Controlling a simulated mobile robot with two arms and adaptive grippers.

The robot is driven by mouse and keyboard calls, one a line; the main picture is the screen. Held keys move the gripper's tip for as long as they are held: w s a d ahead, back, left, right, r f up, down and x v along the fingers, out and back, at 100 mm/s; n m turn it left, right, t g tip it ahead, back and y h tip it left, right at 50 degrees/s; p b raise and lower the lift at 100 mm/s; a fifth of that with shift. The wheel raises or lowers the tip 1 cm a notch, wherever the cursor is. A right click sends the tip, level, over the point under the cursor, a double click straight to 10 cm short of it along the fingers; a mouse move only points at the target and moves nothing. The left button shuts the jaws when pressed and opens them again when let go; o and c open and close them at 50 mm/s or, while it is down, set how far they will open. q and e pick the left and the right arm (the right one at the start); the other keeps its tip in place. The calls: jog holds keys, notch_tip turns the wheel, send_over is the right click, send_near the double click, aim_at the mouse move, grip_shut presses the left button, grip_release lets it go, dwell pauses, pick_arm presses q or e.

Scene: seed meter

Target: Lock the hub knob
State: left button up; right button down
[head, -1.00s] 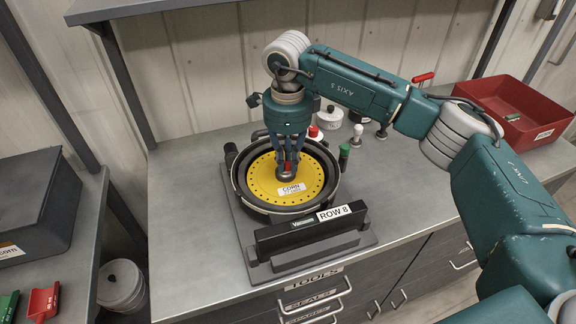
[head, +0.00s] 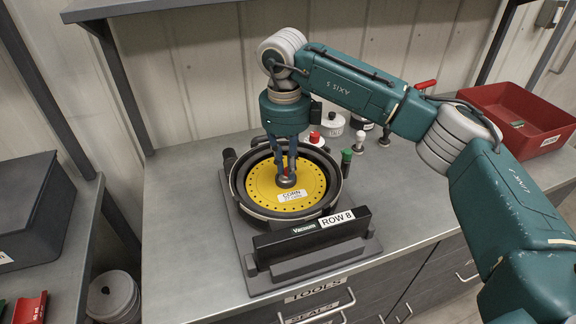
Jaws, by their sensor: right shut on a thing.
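The hub knob (head: 287,181) sits at the centre of the yellow seed disc (head: 262,184), which is labelled CORN. The disc lies inside the round black seed meter housing (head: 240,198), which stands on a grey base marked ROW 8. My right gripper (head: 286,170) points straight down over the disc's centre. Its fingers are shut on the hub knob, with a bit of red showing between them. The fingers partly cover the knob, so its exact turn cannot be told. My left gripper is not in view.
A red bin (head: 510,108) is at the back right. A dark bin (head: 32,210) is at the left. The bench left of the meter is clear.

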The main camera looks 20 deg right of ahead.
aim_at(286, 170)
jog(key=shift+r, duration=0.1)
dwell(0.3)
jog(key=c, duration=1.7)
grip_release()
jog(key=r, duration=1.2)
jog(key=shift+s+a, duration=0.2)
jog(key=shift+a, duration=0.05)
jog(key=shift+f, duration=0.1)
